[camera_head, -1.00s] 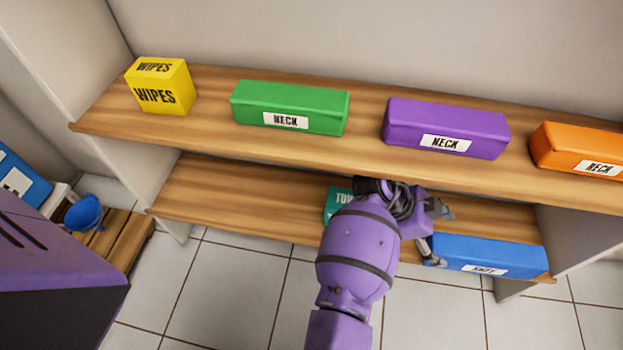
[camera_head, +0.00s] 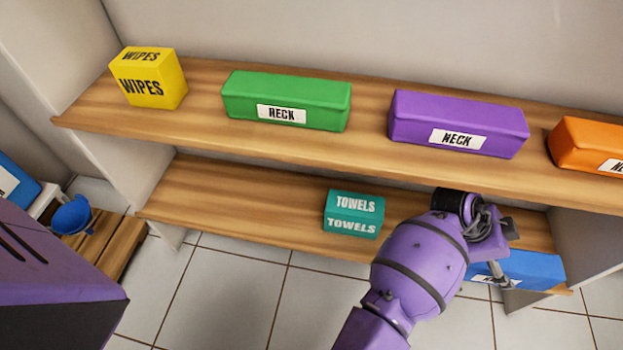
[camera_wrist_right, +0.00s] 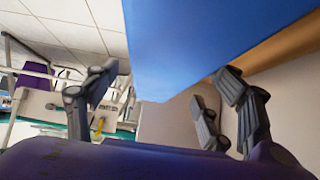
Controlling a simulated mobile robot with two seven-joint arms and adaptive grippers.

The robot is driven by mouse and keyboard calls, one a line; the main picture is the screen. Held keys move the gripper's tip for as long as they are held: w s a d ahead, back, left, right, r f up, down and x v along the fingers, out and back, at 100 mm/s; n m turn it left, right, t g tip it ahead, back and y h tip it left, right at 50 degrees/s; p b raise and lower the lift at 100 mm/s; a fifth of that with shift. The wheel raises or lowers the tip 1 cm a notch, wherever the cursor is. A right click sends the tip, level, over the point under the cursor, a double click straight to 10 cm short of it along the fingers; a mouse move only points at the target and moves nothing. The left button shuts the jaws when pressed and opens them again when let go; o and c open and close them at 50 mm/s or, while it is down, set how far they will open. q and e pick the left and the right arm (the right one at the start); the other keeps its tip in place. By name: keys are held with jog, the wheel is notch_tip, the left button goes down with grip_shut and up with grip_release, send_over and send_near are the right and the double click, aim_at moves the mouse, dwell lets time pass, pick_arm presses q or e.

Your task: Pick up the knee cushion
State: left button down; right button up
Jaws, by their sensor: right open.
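The knee cushion appears to be the blue block (camera_head: 535,268) at the right end of the lower shelf. Its white label is mostly hidden behind my right gripper, so I cannot read it. My right gripper (camera_head: 497,262) is at the cushion's front face, left of its middle. In the right wrist view the blue cushion (camera_wrist_right: 190,40) fills the upper middle. The open fingers of my right gripper (camera_wrist_right: 160,88) stand apart on either side of it in the picture. I cannot tell whether they touch it. My left gripper is not in view.
The upper shelf (camera_head: 200,130) holds a yellow wipes box (camera_head: 150,85), and green (camera_head: 285,100), purple (camera_head: 458,125) and orange (camera_head: 595,145) neck cushions. A teal towels box (camera_head: 353,213) sits on the lower shelf (camera_head: 240,205), whose left part is clear.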

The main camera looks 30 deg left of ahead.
jog(key=shift+d+f, duration=0.1)
jog(key=c, duration=1.3)
jog(key=shift+w, duration=0.1)
jog(key=shift+c, duration=0.4)
